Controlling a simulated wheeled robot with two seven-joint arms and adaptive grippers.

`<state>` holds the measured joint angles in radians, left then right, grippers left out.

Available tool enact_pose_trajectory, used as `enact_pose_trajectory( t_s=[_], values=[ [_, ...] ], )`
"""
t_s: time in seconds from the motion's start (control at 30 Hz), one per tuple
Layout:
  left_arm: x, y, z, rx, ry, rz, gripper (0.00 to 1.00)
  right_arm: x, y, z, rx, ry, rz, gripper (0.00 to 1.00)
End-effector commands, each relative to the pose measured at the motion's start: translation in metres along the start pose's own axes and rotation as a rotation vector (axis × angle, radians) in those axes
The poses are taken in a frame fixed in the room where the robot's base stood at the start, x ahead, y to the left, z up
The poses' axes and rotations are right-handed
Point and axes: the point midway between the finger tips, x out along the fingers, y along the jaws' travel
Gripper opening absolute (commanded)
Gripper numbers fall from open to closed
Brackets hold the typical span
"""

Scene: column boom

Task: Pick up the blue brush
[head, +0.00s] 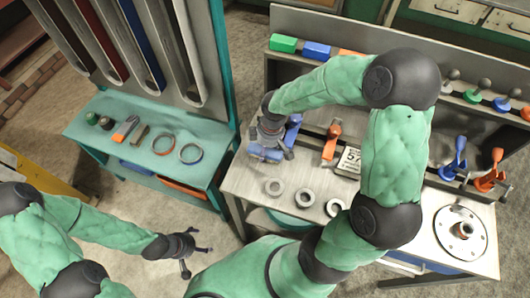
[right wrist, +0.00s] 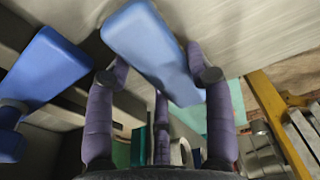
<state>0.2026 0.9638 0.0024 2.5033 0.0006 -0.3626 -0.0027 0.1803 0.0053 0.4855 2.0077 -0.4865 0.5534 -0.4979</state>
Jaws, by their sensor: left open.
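A blue block-shaped thing (head: 265,153), perhaps the blue brush, is at the left end of the grey workbench, right under my right gripper (head: 270,140). In the right wrist view a blue block (right wrist: 150,50) lies between the purple fingers of my right gripper (right wrist: 160,75). The fingertips are close to its sides; whether they press on it I cannot tell. A second blue piece (head: 293,128) stands just right of the gripper; a blue piece also shows at left in the right wrist view (right wrist: 42,72). My left gripper (head: 187,255) is open and empty, low over the floor.
Several grey rings (head: 307,198) and an orange tool (head: 332,141) lie on the workbench (head: 245,184). A number card (head: 349,160) is beside them. A teal bench (head: 100,152) with rings and small tools stands at left. Bare floor lies between the benches.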

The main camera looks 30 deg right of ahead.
Motion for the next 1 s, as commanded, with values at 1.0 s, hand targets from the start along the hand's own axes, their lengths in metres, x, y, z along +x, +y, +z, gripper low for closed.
enact_pose_trajectory(
  t_s=[1.0],
  values=[
    [-0.032, 0.011, 0.001, 0.0, 0.0, 0.0, 0.84, -0.095, 0.003, 0.036, 0.006, 0.002, 0.004, 0.17]
  ],
)
